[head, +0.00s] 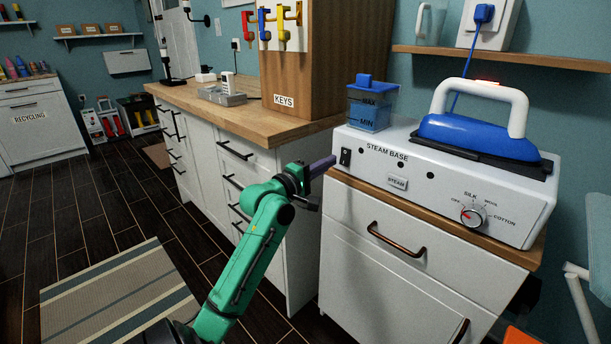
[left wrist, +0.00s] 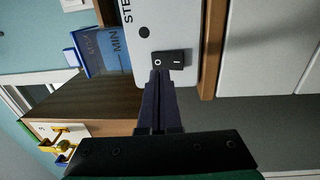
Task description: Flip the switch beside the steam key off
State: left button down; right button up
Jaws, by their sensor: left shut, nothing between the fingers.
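The white steam base (head: 365,150) sits on a wood-topped cabinet. A black rocker switch (head: 345,157) is at the left end of its front, left of the grey STEAM key (head: 397,183). In the left wrist view the switch (left wrist: 174,59) shows O and I marks; which side is pressed is hard to tell. My left gripper (head: 328,163) is shut and empty, its fingertips right at the switch. In the left wrist view the fingertips (left wrist: 159,73) overlap the switch's edge near the O half; I cannot tell whether they touch. My right gripper is not in view.
A blue iron (head: 475,137) rests on top of the base, with a blue water tank (head: 369,108) at its left. A dial (head: 473,215) is on the front right. The wooden KEYS box (head: 335,60) stands on the counter to the left. The striped rug (head: 115,295) area is clear.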

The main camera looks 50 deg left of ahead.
pick_arm(q)
jog(key=s, duration=1)
jog(key=shift+s+f+b, duration=0.25)
jog(key=shift+s+b, duration=0.05)
jog(key=shift+s, duration=0.05)
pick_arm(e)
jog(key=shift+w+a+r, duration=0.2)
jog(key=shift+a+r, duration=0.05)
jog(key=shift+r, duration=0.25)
pick_arm(q)
jog(key=shift+d, duration=0.1)
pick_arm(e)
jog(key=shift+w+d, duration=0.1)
